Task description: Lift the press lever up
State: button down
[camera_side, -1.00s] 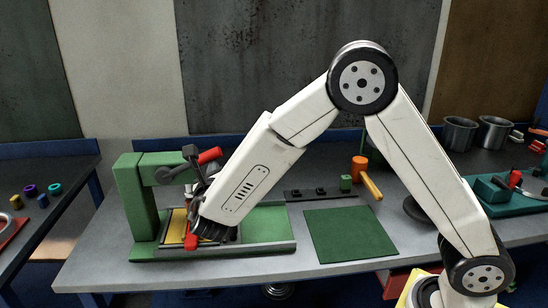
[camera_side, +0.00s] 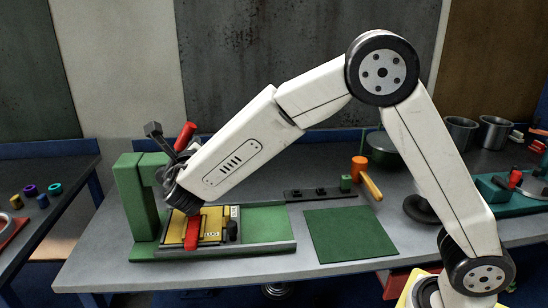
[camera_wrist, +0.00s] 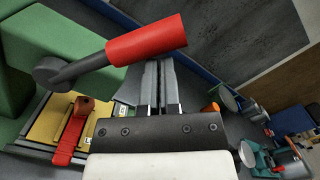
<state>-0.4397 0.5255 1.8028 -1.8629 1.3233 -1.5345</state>
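The press is a green frame (camera_side: 138,200) at the left of the bench. Its lever has a red handle (camera_side: 186,135) raised above my gripper, and a dark arm with a black end (camera_side: 153,129). In the wrist view the red handle (camera_wrist: 146,40) crosses just past my fingertips, tilted up to the right. My gripper (camera_wrist: 158,66) shows two grey fingers close together with only a thin gap and nothing seen between them. I cannot tell whether they touch the handle. In the side view my gripper's dark end is partly hidden beside the press.
Below the lever is a yellow plate (camera_side: 212,238) with a red latch (camera_side: 193,233) and a black knob. A green mat (camera_side: 349,236) and an orange mallet (camera_side: 359,167) lie to the right.

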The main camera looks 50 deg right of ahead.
dwell(0.6)
jog(key=s+a+f, duration=0.2)
jog(key=s+a, duration=0.3)
jog(key=s, duration=0.5)
jog(key=shift+s+f, duration=0.15)
dwell(0.3)
